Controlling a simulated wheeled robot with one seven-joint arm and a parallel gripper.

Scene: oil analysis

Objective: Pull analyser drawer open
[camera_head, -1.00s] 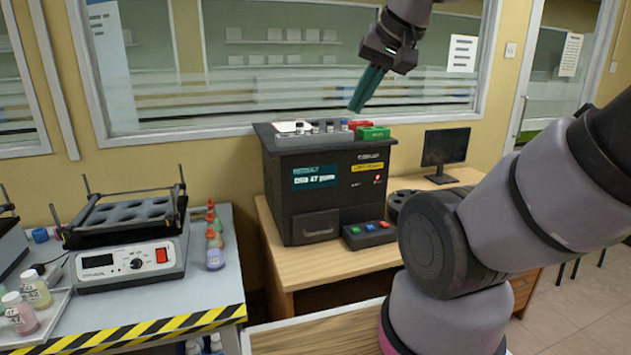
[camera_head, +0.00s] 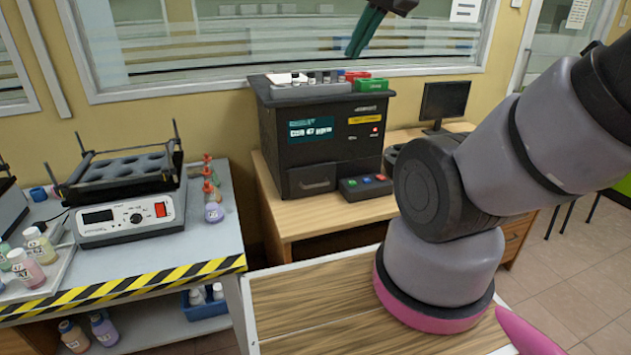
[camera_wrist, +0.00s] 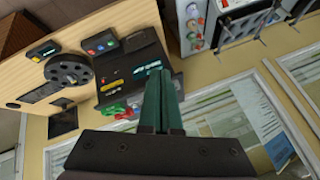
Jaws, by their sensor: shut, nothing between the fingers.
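The analyser (camera_head: 280,150) is a black box on a wooden desk, with a teal display and a yellow label on its front. Its drawer (camera_head: 312,180) is at the lower left of the front, with a grey pull, and looks closed. My gripper (camera_head: 355,48) has green fingers pressed together, pointing down, above and apart from the analyser's top. Its upper part is cut off by the picture's top edge. In the wrist view my gripper (camera_wrist: 162,72) is shut and empty, with the analyser (camera_wrist: 138,50) beyond the fingertips. The drawer is hard to make out there.
Vials and a green rack (camera_head: 371,85) stand on the analyser. A button pad (camera_head: 366,188) sits before its right front. A monitor (camera_head: 445,101) stands behind right. A shaker (camera_head: 130,205) and bottles occupy the left bench. The near wooden top (camera_head: 310,305) is bare.

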